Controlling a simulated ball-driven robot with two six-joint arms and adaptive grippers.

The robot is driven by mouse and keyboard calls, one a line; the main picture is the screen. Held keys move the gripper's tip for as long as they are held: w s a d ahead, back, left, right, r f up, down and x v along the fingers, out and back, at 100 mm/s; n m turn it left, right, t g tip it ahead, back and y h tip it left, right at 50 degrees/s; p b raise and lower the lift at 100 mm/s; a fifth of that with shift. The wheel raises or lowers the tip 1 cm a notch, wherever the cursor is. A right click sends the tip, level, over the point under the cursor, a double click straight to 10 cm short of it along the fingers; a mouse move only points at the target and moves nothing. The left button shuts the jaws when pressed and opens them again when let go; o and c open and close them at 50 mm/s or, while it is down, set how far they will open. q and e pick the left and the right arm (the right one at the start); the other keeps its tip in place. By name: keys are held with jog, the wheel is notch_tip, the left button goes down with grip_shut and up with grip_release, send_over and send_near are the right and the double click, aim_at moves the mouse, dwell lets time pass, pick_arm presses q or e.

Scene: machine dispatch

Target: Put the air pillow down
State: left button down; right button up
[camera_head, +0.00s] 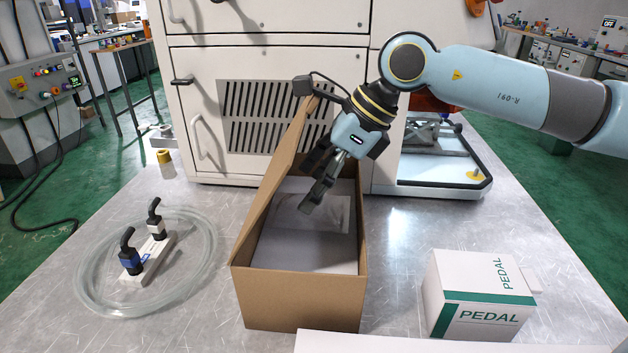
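The air pillow (335,213) is a clear, flat, pale pad inside the open cardboard box (300,301), towards its far part. My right gripper (309,203) reaches down into the box from the upper right. Its fingers look close together, with their tips at the pillow's left part, and appear shut on it. Whether the pillow touches what lies beneath it is hard to tell. My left gripper is not in view.
A raised box flap (275,180) stands just left of my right gripper. A coiled clear hose (88,283) surrounds a valve block (150,258) on the left. A white PEDAL carton (445,279) stands right. A large machine (200,120) backs the metal table (200,330).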

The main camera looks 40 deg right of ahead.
jog(key=shift+o, duration=1.1)
jog(key=shift+r+p, duration=0.55)
jog(key=p+v, duration=0.3)
jog(key=v, duration=0.2)
notch_tip(320, 180, up, 6)
jog(key=p, duration=1)
send_over(332, 207)
jog(key=s+d, duration=0.2)
jog(key=s, duration=0.1)
jog(key=shift+w+d, duration=0.1)
jog(key=shift+d, duration=0.05)
